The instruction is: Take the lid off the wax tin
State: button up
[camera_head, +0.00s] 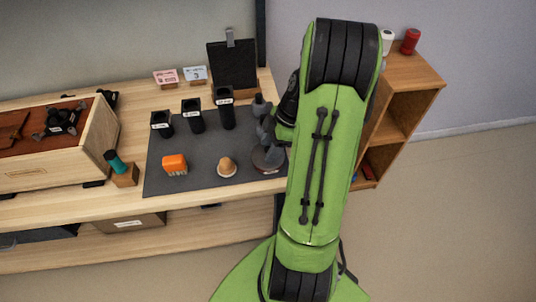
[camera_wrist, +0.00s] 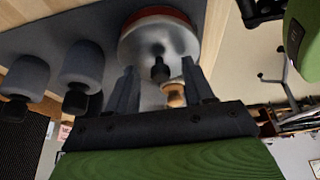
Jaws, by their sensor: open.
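The wax tin (camera_head: 267,160) appears to be the low round dark thing at the right end of the grey mat. In the wrist view a round silver tin (camera_wrist: 160,40) with a reddish rim fills the upper middle, with a dark knob-like piece in front of it. My gripper (camera_head: 266,134) is just above the tin in the head view. In the wrist view my gripper's (camera_wrist: 163,85) two dark fingers are spread apart on either side of the tin's near part. Whether they touch it cannot be told. I cannot make out a separate lid.
The grey mat (camera_head: 205,160) also bears an orange block (camera_head: 174,165), a tan dome (camera_head: 227,167) and several black labelled holders (camera_head: 194,117). A wooden drawer box (camera_head: 90,145) stands left. A wooden shelf (camera_head: 412,78) stands right of my arm.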

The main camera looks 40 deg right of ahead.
grip_shut()
jog(key=shift+r, duration=0.1)
notch_tip(320, 180, up, 10)
jog(key=p, duration=0.3)
